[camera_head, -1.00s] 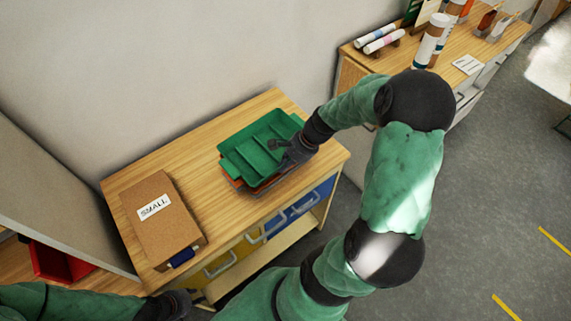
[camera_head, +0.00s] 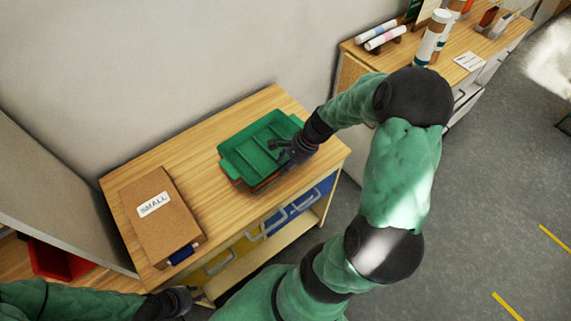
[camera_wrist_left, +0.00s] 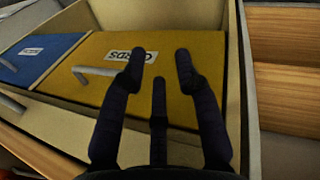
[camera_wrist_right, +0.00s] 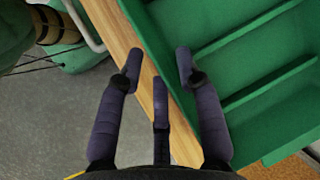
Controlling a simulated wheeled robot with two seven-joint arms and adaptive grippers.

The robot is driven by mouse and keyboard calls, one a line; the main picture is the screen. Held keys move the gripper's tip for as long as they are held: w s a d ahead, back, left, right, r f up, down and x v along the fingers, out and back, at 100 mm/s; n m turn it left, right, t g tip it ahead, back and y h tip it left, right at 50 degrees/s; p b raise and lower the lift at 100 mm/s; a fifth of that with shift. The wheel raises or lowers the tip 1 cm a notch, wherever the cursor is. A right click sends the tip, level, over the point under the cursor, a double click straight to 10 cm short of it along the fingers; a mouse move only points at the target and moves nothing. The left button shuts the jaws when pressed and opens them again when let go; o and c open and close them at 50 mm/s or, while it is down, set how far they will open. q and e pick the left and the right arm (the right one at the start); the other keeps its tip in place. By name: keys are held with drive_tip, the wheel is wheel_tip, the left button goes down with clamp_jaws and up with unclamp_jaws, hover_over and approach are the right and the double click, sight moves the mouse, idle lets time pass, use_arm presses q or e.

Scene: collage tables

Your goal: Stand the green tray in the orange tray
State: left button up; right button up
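The green tray (camera_head: 262,140) with raised dividers lies flat on top of the orange tray on the wooden cabinet top. Only a thin strip of the orange tray (camera_head: 268,183) shows below the green one. My right gripper (camera_head: 281,150) is at the green tray's right side. In the right wrist view its fingers (camera_wrist_right: 158,62) are spread, one over the green tray and one over the wooden edge. I cannot tell whether they touch the tray. My left gripper (camera_head: 186,297) is low in front of the cabinet, open and empty in the left wrist view (camera_wrist_left: 160,65).
A brown box labelled SMALL (camera_head: 162,222) sits to the left on the cabinet top (camera_head: 205,195). Yellow (camera_wrist_left: 150,70) and blue (camera_wrist_left: 38,55) drawer fronts are below. A red bin (camera_head: 58,262) is at lower left. Another cabinet with rolls (camera_head: 385,38) stands at the right.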

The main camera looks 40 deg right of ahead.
drive_tip(key=shift+d, duration=0.1)
drive_tip(key=shift+d+r, duration=0.15)
drive_tip(key=shift+r, duration=0.25)
drive_tip(key=v, duration=1.1)
drive_tip(key=shift+s, duration=0.15)
